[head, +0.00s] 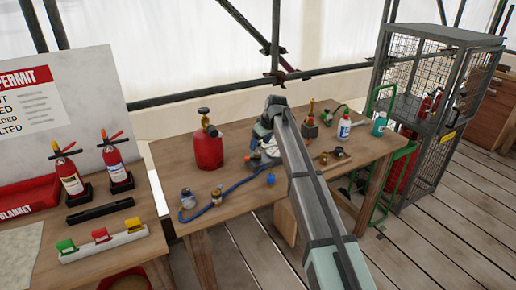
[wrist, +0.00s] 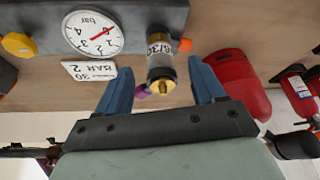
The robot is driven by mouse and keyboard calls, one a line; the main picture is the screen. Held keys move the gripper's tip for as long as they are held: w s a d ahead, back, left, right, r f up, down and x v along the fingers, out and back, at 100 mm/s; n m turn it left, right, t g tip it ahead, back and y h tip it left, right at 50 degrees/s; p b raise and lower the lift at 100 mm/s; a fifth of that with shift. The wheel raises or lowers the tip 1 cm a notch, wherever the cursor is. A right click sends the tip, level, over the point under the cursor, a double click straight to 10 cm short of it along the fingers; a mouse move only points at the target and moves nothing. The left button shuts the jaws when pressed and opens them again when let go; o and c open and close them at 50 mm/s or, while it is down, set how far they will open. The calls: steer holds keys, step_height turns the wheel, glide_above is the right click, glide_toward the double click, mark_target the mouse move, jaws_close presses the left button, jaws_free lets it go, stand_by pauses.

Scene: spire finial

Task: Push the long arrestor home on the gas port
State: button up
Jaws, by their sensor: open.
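My gripper (wrist: 162,82) is open, one blue finger on each side of the cylinder, with visible gaps.
The block bears a pressure gauge (wrist: 93,33) and a white plate (wrist: 89,71). A red gas bottle (head: 208,148) stands left of my arm, with a blue hose (head: 232,189) and small fittings in front. Other bottles, including a white one (head: 344,126), stand to the right.

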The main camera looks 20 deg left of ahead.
steer(key=v, duration=0.9)
